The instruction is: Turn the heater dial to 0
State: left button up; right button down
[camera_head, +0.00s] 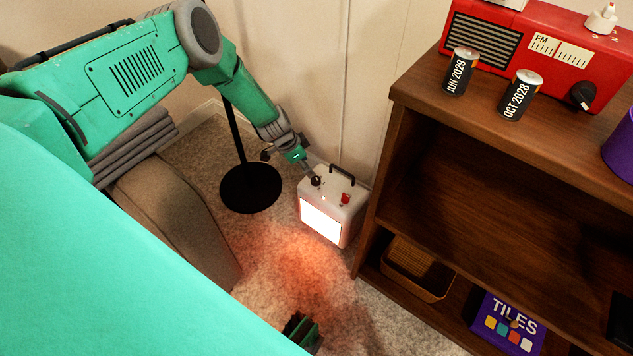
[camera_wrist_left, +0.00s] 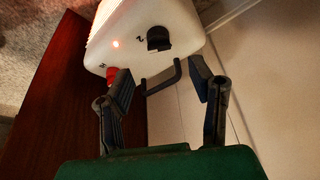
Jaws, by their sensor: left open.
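The heater (camera_head: 318,219) is a white box on the carpet with a glowing front, a black handle and a black dial (camera_head: 316,181) on top. My left gripper (camera_head: 309,172) is open, just above and behind the dial. In the left wrist view, the dial (camera_wrist_left: 158,38) lies beyond the spread fingers of the left gripper (camera_wrist_left: 161,72), apart from them. A mark like a 2 shows beside the dial; its full scale is not readable. A small orange light glows on the heater top (camera_wrist_left: 135,60). What seems to be my right gripper (camera_head: 300,330) is partly hidden at the bottom edge.
A red knob (camera_head: 345,198) sits on the heater near the handle (camera_head: 342,174). A wooden hutch (camera_head: 400,150) stands close on the right, the wall behind. A black round stand base (camera_head: 250,188) is left of the heater.

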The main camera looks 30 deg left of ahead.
aim_at(315, 177)
pick_arm(q)
jog(key=b+x, duration=0.3)
jog(key=x, duration=0.4)
jog(key=shift+f, duration=0.1)
jog(key=shift+w+d+f+b, duration=0.25)
jog(key=shift+w+f+b, duration=0.05)
jog(key=shift+f+b, duration=0.3)
grip_shut()
